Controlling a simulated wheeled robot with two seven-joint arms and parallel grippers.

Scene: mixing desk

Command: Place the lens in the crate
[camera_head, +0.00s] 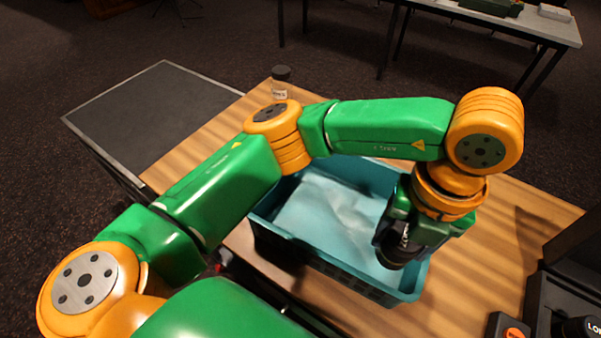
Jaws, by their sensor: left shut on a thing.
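The crate (342,257) is a teal open box on the wooden desk, with a pale, whitish surface inside it. My left arm reaches across from the left, and my left gripper (398,232) points down over the right part of the crate. It is shut on the lens (393,255), a black cylinder with white lettering, which shows at or just below the crate's rim height. I cannot tell whether the lens touches the crate. The gripper's fingertips are mostly hidden. My right gripper is not in view.
A small dark-lidded jar (280,82) stands at the desk's back edge, behind my arm. A black case (570,290) with another dark lens-like item (580,327) is at the lower right.

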